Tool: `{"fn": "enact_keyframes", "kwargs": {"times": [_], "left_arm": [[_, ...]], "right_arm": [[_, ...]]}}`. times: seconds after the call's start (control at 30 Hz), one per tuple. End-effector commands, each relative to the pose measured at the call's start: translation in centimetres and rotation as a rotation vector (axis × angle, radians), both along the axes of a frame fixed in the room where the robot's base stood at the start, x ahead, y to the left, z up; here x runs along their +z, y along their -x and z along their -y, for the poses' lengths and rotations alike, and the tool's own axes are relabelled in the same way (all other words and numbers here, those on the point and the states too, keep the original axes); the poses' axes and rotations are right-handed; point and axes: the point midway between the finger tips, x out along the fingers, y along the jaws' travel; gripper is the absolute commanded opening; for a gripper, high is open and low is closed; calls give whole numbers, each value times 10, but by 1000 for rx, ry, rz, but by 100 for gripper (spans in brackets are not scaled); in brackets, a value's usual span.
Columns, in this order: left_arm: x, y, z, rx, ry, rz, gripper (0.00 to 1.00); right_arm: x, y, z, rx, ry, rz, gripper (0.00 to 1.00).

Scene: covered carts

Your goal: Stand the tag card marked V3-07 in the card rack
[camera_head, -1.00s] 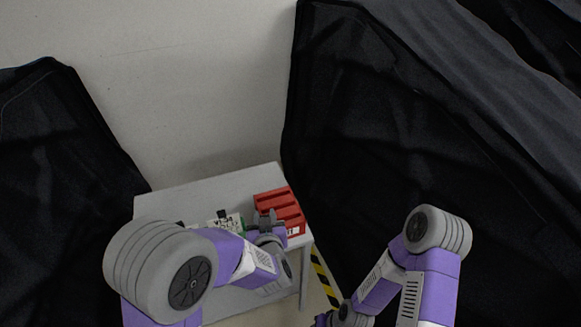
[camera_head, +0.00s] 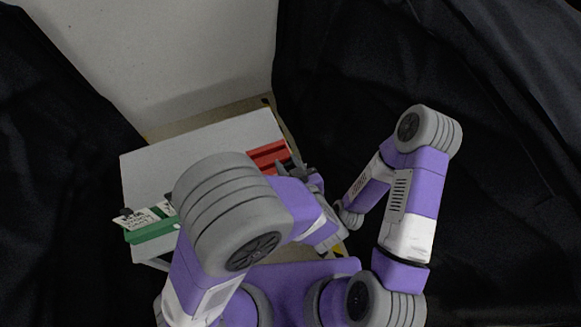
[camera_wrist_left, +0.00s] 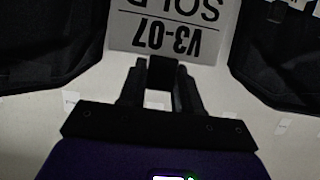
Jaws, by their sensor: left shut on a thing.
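In the left wrist view my left gripper (camera_wrist_left: 160,75) is shut on a white tag card (camera_wrist_left: 190,17). The card reads V3-07, upside down in that view, with another line of large letters partly cut off. In the head view my left gripper (camera_head: 298,170) is at the table's right edge, beside the red ridged rack (camera_head: 268,155). My forearm and elbow cover part of the rack, and the held card cannot be made out there. My right gripper does not show; its wrist ends near my left forearm.
A green holder (camera_head: 153,232) with white cards (camera_head: 142,220) and dark clips stands at the left front of the grey table (camera_head: 205,145). The back of the table is clear. Black covered shapes (camera_head: 340,80) stand on both sides.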

Motion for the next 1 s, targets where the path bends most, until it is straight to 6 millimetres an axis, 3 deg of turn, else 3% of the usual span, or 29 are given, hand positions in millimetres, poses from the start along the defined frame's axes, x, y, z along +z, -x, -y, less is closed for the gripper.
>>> {"fn": "enact_keyframes", "kwargs": {"times": [1.0], "left_arm": [[-15, -68, -22, 1, 3, 0, 0]], "right_arm": [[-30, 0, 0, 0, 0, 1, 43]]}}
